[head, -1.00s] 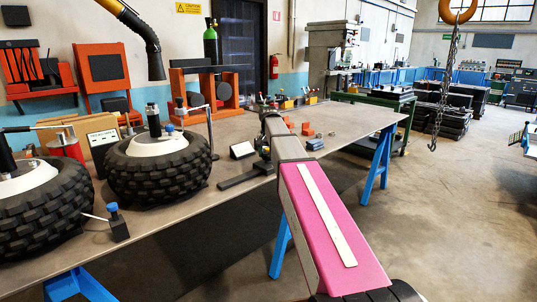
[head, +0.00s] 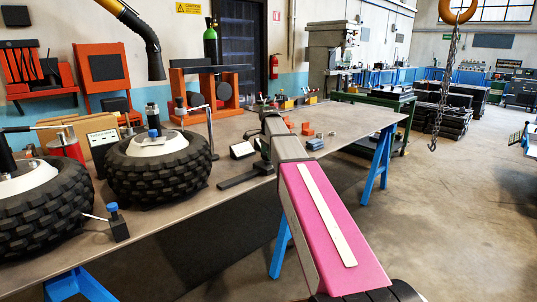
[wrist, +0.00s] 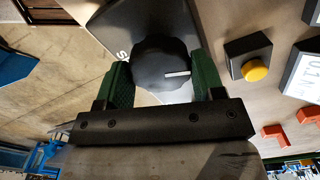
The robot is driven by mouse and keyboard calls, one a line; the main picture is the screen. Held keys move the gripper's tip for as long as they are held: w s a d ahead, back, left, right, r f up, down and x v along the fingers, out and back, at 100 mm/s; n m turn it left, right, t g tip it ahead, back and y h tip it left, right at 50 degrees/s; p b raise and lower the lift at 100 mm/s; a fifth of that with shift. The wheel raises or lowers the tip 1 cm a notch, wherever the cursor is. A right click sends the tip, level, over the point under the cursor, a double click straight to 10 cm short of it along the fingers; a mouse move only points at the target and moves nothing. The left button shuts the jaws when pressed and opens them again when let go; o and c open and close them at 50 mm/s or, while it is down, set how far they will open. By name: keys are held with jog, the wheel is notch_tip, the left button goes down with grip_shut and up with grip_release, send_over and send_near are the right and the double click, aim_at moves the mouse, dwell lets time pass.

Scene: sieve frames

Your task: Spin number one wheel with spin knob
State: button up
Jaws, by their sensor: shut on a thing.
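My gripper (wrist: 160,78) has its two green fingers shut on a round black knob (wrist: 150,58) in the wrist view. The knob carries a white line pointing right and sits on a dark plate with a white letter S beside it. In the head view a knobbly black tyre with a white hub (head: 160,165) lies flat on the bench, a blue-topped piece on its hub. A second such wheel (head: 42,205) lies at the left edge, partly cut off. I cannot read which wheel is number one. My fingertips are not clear in the head view.
A yellow button on a black box (wrist: 256,72) and a white display (wrist: 304,74) stand right of the knob. Orange blocks (wrist: 306,112) lie beyond. The grey bench (head: 235,128) also holds a small blue-topped black stand (head: 118,226) before the wheels.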

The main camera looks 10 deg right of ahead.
jog(key=m, duration=0.5)
jog(key=shift+m, duration=0.3)
jog(key=m, duration=0.4)
jog(key=shift+m, duration=0.4)
jog(key=o, duration=0.9)
notch_tip(320, 180, up, 11)
jog(key=shift+f, duration=0.1)
dwell(0.3)
